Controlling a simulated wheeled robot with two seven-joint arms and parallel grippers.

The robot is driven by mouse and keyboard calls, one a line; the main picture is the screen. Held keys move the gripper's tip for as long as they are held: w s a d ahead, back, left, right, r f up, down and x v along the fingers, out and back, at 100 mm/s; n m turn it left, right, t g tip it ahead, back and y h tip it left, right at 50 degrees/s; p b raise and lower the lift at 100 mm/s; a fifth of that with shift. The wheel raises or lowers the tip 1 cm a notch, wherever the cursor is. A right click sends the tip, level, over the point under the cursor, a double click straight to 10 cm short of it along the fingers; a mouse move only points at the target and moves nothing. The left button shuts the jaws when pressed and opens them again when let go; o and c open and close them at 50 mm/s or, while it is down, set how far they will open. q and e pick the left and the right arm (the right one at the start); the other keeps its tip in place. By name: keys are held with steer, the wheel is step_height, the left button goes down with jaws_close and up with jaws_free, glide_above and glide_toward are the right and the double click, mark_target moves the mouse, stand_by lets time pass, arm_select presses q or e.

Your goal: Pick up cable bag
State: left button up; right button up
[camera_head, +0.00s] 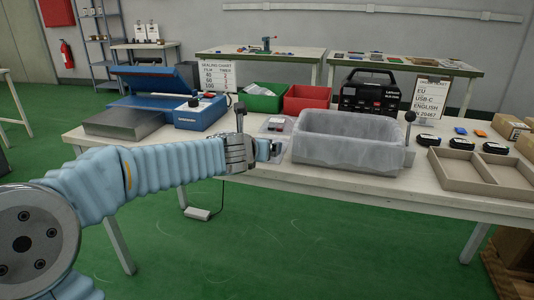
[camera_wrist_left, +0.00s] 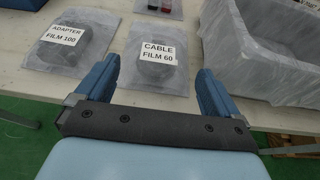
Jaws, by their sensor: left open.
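In the left wrist view a clear flat bag with a dark coil inside and a label reading "CABLE FILM 60", the cable bag (camera_wrist_left: 155,55), lies on the table. My left gripper (camera_wrist_left: 153,78) is open, its two blue fingers pointing at the near end of the cable bag, one on each side of it. Nothing is between the fingertips except the bag's near part below or ahead of them; I cannot tell the height gap. In the head view my left gripper (camera_head: 270,150) is over the table's front edge and hides most of the cable bag. My right gripper is not in view.
A bag labelled "ADAPTER FILM 100" (camera_wrist_left: 70,48) lies left of the cable bag. A grey lined bin (camera_head: 345,152) stands close on the right. A blue sealing machine (camera_head: 200,112) and red (camera_head: 307,98) and green (camera_head: 262,98) bins are behind. A cardboard tray (camera_head: 470,168) sits at right.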

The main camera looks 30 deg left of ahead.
arm_select(q)
steer(key=b+x, duration=0.1)
steer(key=x, duration=0.5)
steer(key=shift+s+a+f, duration=0.1)
steer(key=shift+f, duration=0.1)
steer(key=shift+c, duration=0.4)
steer(key=c, duration=1)
